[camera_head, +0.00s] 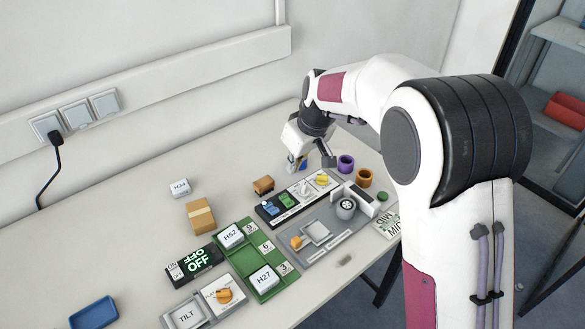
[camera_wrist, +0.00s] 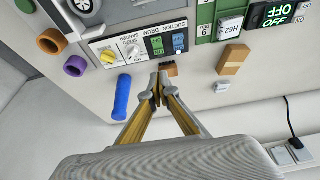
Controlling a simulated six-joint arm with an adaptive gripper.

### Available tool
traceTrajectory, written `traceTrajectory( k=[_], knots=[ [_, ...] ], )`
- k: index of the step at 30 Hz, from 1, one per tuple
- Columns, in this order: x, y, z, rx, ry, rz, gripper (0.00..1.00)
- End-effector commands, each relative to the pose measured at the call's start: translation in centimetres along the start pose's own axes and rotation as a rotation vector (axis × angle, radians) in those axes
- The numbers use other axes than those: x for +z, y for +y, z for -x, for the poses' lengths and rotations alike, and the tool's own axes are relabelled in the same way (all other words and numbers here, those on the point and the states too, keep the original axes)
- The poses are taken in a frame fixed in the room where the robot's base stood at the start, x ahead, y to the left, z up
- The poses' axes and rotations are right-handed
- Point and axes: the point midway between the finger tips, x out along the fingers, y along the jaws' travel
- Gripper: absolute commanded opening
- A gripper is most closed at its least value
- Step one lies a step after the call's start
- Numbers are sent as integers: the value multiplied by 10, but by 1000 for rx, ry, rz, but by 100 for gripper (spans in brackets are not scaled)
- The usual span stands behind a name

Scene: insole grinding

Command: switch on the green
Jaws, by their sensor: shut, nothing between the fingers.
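The control panel (camera_head: 297,197) lies on the table and carries a green switch (camera_head: 286,200), a blue switch (camera_head: 270,208), a white knob and a yellow knob. In the wrist view the green switch (camera_wrist: 157,45) sits beside the blue one (camera_wrist: 179,42), under the lettering "SUCTION DRUM SANDER". I cannot tell the green switch's position. My gripper (camera_wrist: 157,90) is shut and empty, its fingertips apart from the switches, on the wall side of the panel. In the head view its fingertips are hard to make out.
Purple (camera_head: 346,164) and orange (camera_head: 364,177) rings stand right. A black box shows glowing green "OFF" (camera_head: 198,262).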

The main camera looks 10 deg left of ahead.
Motion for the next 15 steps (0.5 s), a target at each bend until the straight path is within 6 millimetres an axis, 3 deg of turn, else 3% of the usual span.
traceTrajectory(
  k=[15],
  knots=[
    [1,-1,-62,-1,-3,1,0]
  ],
)
